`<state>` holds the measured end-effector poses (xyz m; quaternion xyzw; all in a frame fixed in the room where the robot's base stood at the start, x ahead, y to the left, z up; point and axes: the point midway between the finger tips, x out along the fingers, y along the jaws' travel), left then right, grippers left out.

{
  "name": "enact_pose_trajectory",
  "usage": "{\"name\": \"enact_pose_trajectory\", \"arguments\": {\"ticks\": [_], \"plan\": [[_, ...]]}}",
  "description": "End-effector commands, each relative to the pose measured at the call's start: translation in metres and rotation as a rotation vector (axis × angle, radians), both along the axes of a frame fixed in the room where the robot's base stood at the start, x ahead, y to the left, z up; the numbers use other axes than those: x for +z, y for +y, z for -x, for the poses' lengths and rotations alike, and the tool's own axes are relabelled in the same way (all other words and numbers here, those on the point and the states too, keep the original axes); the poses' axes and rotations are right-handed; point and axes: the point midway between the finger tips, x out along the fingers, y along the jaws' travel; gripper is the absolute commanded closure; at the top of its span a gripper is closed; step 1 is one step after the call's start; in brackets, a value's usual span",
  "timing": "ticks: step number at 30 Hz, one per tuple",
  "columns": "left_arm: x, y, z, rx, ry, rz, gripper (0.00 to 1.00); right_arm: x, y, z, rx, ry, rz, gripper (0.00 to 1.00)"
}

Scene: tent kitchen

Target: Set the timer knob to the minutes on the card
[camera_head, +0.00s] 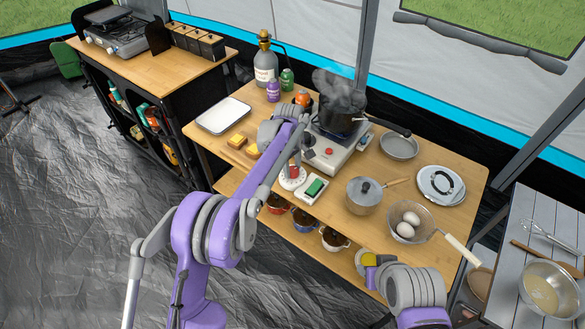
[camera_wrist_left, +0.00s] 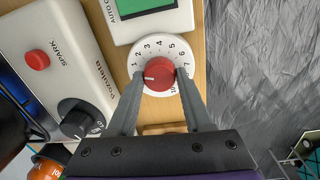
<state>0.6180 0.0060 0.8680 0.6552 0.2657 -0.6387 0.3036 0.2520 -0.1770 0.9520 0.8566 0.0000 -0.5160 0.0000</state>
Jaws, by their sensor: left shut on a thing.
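The timer is a white round dial (camera_wrist_left: 160,42) with printed numbers and a red knob (camera_wrist_left: 159,72); in the head view the dial (camera_head: 291,183) lies near the table's front edge. My left gripper (camera_wrist_left: 159,76) is shut on the red knob, one finger on each side. The knob's white mark points left, slightly below the 1, towards the left finger. A white box with a green panel (camera_wrist_left: 145,5) sits beside the dial; it also shows in the head view (camera_head: 314,188). I see no readable minutes card. My right gripper (camera_head: 372,264) is at the front; its fingers are unclear.
A stove (camera_head: 340,152) with a steaming black pot (camera_head: 340,120) stands behind the dial. A saucepan (camera_head: 363,196) and a sieve with eggs (camera_head: 410,228) are to the right. Mugs (camera_head: 303,219) stand on the shelf below. A white tray (camera_head: 222,115) is at left.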

Motion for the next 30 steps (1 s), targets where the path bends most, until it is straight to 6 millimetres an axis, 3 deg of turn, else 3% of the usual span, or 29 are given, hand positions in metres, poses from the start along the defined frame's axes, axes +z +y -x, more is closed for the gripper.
{"name": "enact_pose_trajectory", "arguments": {"ticks": [30], "plan": [[0.0004, -0.0002, -0.0021, -0.966, -0.001, 0.001, 1.0, -0.0088, 0.0, 0.0032, 0.0, 0.006, 0.0, 0.54]]}}
